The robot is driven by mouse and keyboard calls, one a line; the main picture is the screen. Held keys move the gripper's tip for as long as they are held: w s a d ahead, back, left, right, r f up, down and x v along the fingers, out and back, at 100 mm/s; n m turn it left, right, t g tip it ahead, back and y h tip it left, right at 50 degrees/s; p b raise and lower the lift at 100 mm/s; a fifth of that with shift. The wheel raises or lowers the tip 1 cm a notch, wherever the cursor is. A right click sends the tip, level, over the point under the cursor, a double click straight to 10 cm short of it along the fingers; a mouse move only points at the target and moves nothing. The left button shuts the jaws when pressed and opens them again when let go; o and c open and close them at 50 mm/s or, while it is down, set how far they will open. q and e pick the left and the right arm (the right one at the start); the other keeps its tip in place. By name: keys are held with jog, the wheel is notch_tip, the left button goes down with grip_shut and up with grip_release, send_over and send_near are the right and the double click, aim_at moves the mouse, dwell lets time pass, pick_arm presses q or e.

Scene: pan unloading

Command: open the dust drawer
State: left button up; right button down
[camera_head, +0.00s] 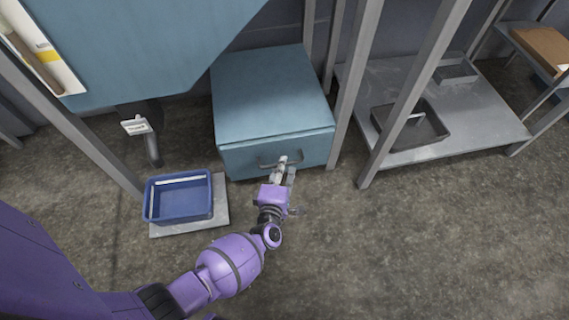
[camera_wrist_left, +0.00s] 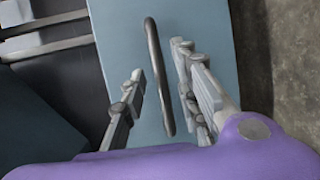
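The dust drawer is a blue-grey box (camera_head: 270,95) on the floor, with its front face (camera_head: 240,160) toward me and a dark bar handle (camera_head: 266,164) on it. The drawer front looks shut. My left gripper (camera_head: 285,165) is at the handle's right part. In the left wrist view the handle (camera_wrist_left: 157,75) runs between the two spread fingers of my left gripper (camera_wrist_left: 160,95), with a gap on each side. The fingers are open and do not seem to touch the handle. My right gripper is in neither view.
A blue bin (camera_head: 180,222) stands on a grey plate left of the drawer, below a spout (camera_head: 150,145). Metal posts (camera_head: 353,80) and a low shelf (camera_head: 485,120) with a dark tray (camera_head: 432,135) are to the right. The concrete floor in front is clear.

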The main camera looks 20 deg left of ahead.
pick_arm(q)
jog(key=shift+x, duration=0.9)
jog(key=shift+w, duration=0.15)
grip_shut()
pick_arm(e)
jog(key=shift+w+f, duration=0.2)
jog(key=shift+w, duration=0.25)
